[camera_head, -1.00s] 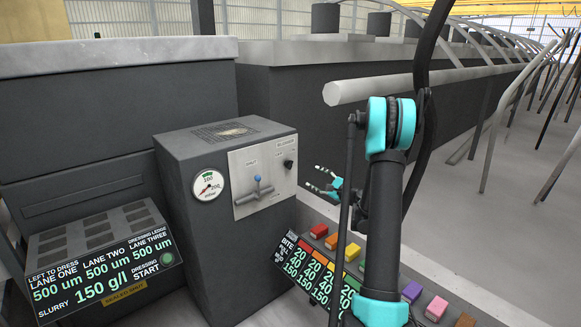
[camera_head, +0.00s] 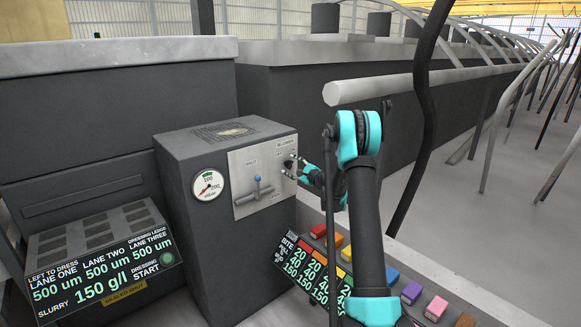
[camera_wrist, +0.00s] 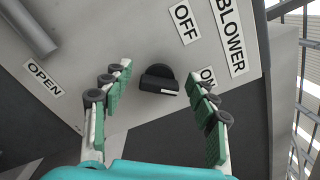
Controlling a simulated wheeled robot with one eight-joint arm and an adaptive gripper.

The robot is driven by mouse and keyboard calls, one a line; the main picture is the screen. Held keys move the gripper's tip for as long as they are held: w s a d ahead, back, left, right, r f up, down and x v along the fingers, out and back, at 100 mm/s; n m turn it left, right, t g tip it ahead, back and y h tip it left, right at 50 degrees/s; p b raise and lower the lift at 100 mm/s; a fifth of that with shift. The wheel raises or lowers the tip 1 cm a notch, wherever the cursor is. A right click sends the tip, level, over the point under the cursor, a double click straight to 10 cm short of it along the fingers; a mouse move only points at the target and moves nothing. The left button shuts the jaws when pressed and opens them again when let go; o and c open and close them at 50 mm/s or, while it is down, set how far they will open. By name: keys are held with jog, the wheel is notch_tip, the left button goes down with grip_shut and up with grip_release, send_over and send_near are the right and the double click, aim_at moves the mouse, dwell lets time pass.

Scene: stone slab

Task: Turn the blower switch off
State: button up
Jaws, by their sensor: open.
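The blower switch is a black rotary knob (camera_wrist: 158,80) with a white mark on its grip, on a light metal panel (camera_head: 243,203). In the wrist view the OFF label (camera_wrist: 184,22) is above the knob and the ON label (camera_wrist: 208,78) is to its right, beside the BLOWER label (camera_wrist: 229,35). The white mark lies on the knob's right end, toward ON. My gripper (camera_wrist: 160,100) is open, with its green-padded fingers on either side of the knob and not closed on it. In the head view my gripper (camera_head: 294,166) is at the panel's upper right and hides the knob.
A blue-tipped lever (camera_head: 258,180) stands on the same panel, left of my gripper. A round pressure gauge (camera_head: 208,185) is at left on the dark cabinet (camera_head: 180,240). Coloured buttons (camera_head: 411,292) lie below right. A pale rail (camera_head: 400,84) runs behind my arm.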

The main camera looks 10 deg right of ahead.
jog(key=shift+w+a, duration=0.1)
jog(key=shift+w, duration=0.1)
jog(key=c, duration=1.2)
jog(key=shift+o, duration=0.2)
